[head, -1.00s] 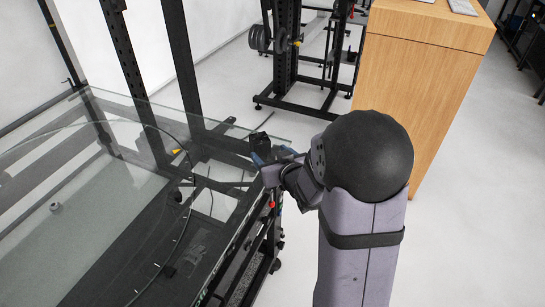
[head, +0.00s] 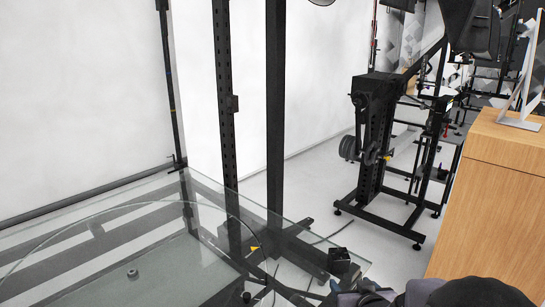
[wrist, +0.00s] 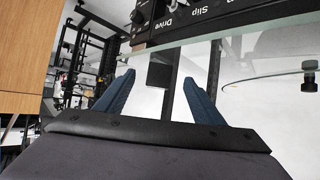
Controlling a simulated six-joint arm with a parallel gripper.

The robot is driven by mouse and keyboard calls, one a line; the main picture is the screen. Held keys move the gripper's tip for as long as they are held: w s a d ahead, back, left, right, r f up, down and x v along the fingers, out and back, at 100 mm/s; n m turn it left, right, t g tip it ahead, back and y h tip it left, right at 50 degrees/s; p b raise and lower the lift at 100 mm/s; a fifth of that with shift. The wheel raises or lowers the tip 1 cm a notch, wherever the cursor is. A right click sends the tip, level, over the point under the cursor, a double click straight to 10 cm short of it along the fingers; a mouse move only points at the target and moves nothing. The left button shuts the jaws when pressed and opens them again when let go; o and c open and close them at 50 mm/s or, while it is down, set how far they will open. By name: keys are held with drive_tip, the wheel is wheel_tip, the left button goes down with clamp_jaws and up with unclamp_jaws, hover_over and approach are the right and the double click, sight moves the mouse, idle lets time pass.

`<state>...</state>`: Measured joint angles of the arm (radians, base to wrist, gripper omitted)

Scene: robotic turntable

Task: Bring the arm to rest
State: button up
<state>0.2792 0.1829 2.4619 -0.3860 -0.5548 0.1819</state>
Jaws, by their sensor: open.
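My gripper (wrist: 159,76) shows in the wrist view with its two blue fingers spread apart and nothing between them. The fingers point toward the underside or edge of a glass sheet, below a black control panel (wrist: 190,20) with knobs and the words "Drive" and "Slip". In the head view my arm (head: 465,293) shows only at the bottom edge, right of the glass corner.
The glass tabletop (head: 110,215) with its large round disc fills the lower left. A small black box (head: 340,261) sits at its right corner. A wooden cabinet (head: 490,215) stands at right. A black rack (head: 375,150) stands behind, with pale open floor between.

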drive_tip(key=s+a+r+g+p, duration=0.1)
drive_tip(key=s+a+g+p, duration=0.25)
drive_tip(key=s, duration=0.45)
drive_tip(key=s+a+r+g+p, duration=0.15)
drive_tip(key=s+g, duration=0.25)
drive_tip(key=s, duration=0.5)
drive_tip(key=s+a+g+p, duration=0.3)
drive_tip(key=s+g, duration=0.1)
drive_tip(key=s, duration=0.4)
wheel_tip(320, 180, down, 33)
drive_tip(key=b, duration=3.3)
drive_tip(key=shift+a+f+y, duration=0.15)
drive_tip(key=shift+y, duration=0.15)
